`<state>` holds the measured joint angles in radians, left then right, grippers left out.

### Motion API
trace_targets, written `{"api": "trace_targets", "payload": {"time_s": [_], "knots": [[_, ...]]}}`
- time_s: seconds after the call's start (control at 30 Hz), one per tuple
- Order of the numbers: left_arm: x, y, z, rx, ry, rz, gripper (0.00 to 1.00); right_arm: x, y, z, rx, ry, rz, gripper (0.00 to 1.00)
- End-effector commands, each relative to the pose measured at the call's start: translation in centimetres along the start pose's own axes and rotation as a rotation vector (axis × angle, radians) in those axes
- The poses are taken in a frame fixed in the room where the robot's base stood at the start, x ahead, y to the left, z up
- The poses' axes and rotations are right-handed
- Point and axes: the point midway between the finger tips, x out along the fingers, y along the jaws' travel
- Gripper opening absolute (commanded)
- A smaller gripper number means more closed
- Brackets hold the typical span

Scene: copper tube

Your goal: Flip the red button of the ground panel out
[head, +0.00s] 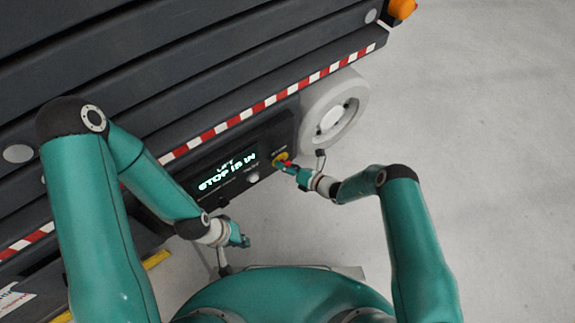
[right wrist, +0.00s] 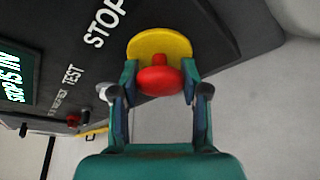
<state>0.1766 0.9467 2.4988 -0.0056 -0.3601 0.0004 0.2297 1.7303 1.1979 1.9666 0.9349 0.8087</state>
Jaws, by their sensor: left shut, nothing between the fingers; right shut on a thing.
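The ground panel (head: 262,131) is a dark box on the side of the lift, with a lit display (head: 228,172) reading "LIFT STOP IS IN". The red button (right wrist: 160,80) stands on a round yellow base (right wrist: 150,43) beside the word STOP in the right wrist view. My right gripper (right wrist: 160,85) is shut on the red button, one finger on each side of it. In the head view my right gripper (head: 287,166) covers most of the button. My left gripper (head: 240,240) is shut and empty, below the panel and apart from it.
A pale wheel (head: 359,105) is just right of the panel. A red-and-white striped edge (head: 272,100) runs above the panel. A small red knob (right wrist: 73,120) sits near the word TEST. The grey floor (head: 480,130) at right is clear.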

Motion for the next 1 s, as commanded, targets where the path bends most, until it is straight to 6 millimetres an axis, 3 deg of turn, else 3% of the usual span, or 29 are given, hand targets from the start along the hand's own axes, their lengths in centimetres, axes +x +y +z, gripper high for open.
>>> {"api": "trace_targets", "payload": {"time_s": [0.3,0.53,0.57,0.6,0.7,1.0], "knots": [[-0.5,0.2,0.0,0.000,0.000,0.000,0.00,-1.7,-0.3,-0.5,0.004,-0.002,-0.008,0.00],[-0.4,0.1,0.0,0.000,0.000,0.000,0.00,-1.8,-0.4,-0.7,0.005,-0.001,-0.010,0.00],[-0.4,0.1,0.0,0.000,0.000,0.000,0.00,-1.8,-0.4,-0.7,0.006,-0.001,-0.010,0.50],[-0.4,0.1,0.0,0.000,0.000,0.000,0.00,-1.7,-0.4,-0.7,0.005,-0.001,-0.009,0.56],[-0.4,0.1,0.0,0.000,0.000,0.000,0.00,-1.7,-0.3,-0.6,0.004,-0.001,-0.008,0.71],[-0.4,0.1,0.0,0.000,0.000,0.000,0.00,-1.6,-0.2,-0.6,0.002,-0.001,-0.005,0.71]]}}
